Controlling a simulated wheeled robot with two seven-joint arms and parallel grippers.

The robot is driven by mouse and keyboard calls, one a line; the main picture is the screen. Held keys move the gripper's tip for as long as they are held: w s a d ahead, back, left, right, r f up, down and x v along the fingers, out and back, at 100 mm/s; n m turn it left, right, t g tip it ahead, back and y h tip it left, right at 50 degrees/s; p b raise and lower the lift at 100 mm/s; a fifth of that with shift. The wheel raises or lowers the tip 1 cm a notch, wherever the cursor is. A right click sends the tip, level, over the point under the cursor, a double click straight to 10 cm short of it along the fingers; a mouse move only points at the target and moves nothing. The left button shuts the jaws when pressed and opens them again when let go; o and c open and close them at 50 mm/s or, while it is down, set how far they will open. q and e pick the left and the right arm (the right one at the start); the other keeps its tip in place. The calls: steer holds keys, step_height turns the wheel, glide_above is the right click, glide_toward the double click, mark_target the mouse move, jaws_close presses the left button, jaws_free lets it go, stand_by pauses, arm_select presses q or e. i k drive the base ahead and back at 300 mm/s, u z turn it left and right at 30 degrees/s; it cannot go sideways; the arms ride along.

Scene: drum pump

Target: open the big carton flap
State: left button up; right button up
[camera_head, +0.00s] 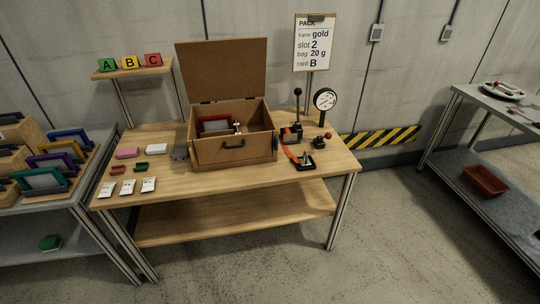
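A big brown carton or box (210,154) stands on the wooden table with a dark handle on its front face. Its large flap (222,70) stands upright at the back, hinged on the rear edge, so the box is open at the top. Inside I see a red-framed item (215,125) and a small pale upright piece (237,128); the rest of the inside is hidden by the front wall. Neither of my grippers shows in the head view.
The wooden table (190,189) also holds small pink, white and green pieces, white packets (127,186), a dial gauge (325,99) and a black device with an orange strap (304,163). A sign (315,43) stands behind. Shelves flank the table; the table's front right is clear.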

mark_target(232, 147)
steer(key=z, duration=0.1)
steer(key=i, duration=1.15)
steer(key=u, duration=0.6)
